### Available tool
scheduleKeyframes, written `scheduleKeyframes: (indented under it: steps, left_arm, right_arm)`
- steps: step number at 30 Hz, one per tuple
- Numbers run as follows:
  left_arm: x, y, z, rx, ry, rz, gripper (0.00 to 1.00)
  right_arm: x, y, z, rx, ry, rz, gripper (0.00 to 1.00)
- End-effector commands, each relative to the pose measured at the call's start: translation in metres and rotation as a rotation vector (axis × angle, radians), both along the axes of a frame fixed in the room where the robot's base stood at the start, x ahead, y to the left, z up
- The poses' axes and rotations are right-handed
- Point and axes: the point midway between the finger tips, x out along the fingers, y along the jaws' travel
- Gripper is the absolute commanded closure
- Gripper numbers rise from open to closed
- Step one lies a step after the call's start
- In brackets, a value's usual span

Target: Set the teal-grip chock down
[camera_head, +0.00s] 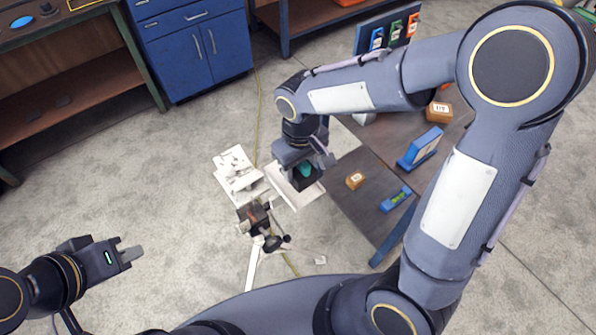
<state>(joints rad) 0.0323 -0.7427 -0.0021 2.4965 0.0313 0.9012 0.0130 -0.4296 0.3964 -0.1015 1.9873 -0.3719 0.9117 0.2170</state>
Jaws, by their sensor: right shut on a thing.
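The teal-grip chock (304,183) is a dark block with a teal part on top, near the middle of the head view. My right gripper (306,166) is shut on it from above, and the fingers hide part of the grip. The chock is over a pale flat plate (288,190), beside the left edge of the dark table. I cannot tell whether its underside touches the plate. My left gripper (130,251) is at the lower left, over bare floor and far from the chock.
A pale stand (238,172) and a dark clamp-like device on legs (256,217) are left of the chock. The dark table (365,215) carries a small wooden block (355,181), a blue level (396,198) and a blue box (421,147). Blue cabinets (195,50) stand behind.

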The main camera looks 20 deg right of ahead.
Motion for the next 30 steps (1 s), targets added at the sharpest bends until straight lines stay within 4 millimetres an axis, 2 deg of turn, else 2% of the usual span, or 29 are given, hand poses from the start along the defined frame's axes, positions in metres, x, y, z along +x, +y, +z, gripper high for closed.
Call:
scheduleKeyframes:
  steps: [8, 20, 21, 26, 30]
  left_arm:
    - [0.0, 0.0, 0.002, 0.0, 0.0, 0.0, 1.0]
    - [0.0, 0.0, -0.002, 0.0, 0.0, 0.0, 1.0]
    - [0.0, 0.0, -0.003, 0.0, 0.0, 0.0, 1.0]
    - [0.0, 0.0, -0.001, 0.0, 0.0, 0.0, 1.0]
    - [0.0, 0.0, -0.001, 0.0, 0.0, 0.0, 1.0]
  right_arm:
    - [0.003, 0.004, -0.034, -0.001, 0.003, 0.0, 0.79]
    - [0.003, 0.004, -0.041, 0.0, 0.0, 0.0, 0.79]
    - [0.003, 0.004, -0.041, 0.0, 0.0, 0.0, 0.5]
    - [0.003, 0.004, -0.04, 0.0, 0.001, 0.0, 0.29]
    - [0.003, 0.004, -0.04, 0.0, 0.001, 0.0, 0.29]
